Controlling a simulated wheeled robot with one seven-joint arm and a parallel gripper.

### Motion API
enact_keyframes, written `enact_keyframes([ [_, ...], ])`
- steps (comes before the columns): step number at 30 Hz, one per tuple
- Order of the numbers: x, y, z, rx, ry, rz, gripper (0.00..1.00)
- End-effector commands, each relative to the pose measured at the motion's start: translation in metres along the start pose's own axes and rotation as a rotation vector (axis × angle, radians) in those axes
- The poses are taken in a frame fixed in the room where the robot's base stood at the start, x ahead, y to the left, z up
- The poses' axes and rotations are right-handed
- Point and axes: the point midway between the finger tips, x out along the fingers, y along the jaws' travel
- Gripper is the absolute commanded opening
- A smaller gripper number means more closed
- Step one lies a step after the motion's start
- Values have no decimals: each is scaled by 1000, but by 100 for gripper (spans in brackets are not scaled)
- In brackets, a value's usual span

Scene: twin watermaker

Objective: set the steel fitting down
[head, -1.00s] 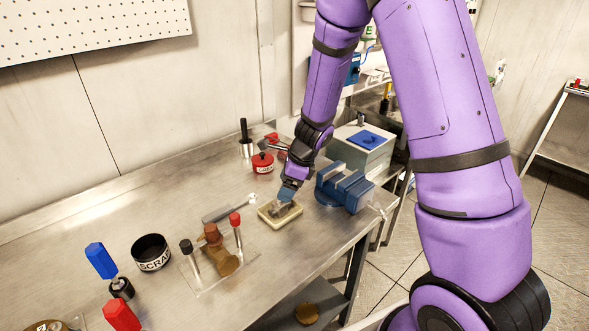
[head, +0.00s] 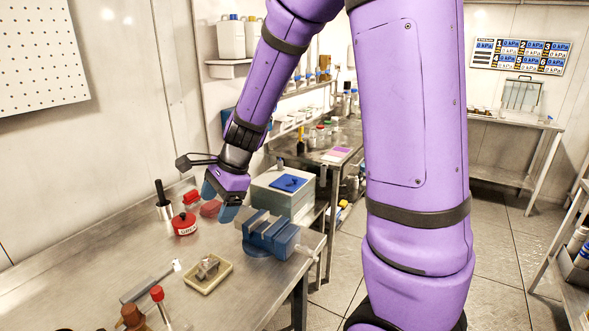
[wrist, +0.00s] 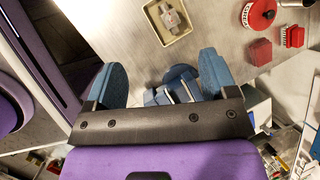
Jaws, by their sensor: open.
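The steel fitting (head: 208,267) rests in a shallow cream tray (head: 222,283) on the steel bench in the head view. In the wrist view the fitting (wrist: 172,17) lies inside the tray (wrist: 187,32) near the top edge. My gripper (head: 219,203) is raised above the bench, beyond the tray and apart from it. In the wrist view its two blue fingers (wrist: 162,80) stand wide apart with nothing held between them.
A blue vise (head: 270,235) stands right of the tray at the bench edge, below my gripper. A grey box (head: 284,192) is beyond the vise.

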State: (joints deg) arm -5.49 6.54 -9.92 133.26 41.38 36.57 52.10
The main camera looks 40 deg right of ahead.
Motion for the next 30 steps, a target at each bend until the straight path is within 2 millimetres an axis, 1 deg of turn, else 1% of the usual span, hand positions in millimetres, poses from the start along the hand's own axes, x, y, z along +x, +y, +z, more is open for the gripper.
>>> enact_keyframes([
  [1,-18,7,8,-93,1,-15,79],
  [6,-67,35,25,-414,31,-34,79],
  [11,-107,67,35,-708,89,-43,79],
  [15,-137,97,40,-956,161,-39,79],
  [21,-173,142,41,-1288,297,-4,79],
  [24,-186,161,39,-1424,365,27,79],
  [27,-196,176,37,-1523,422,58,79],
  [30,-201,185,36,-1584,460,81,79],
])
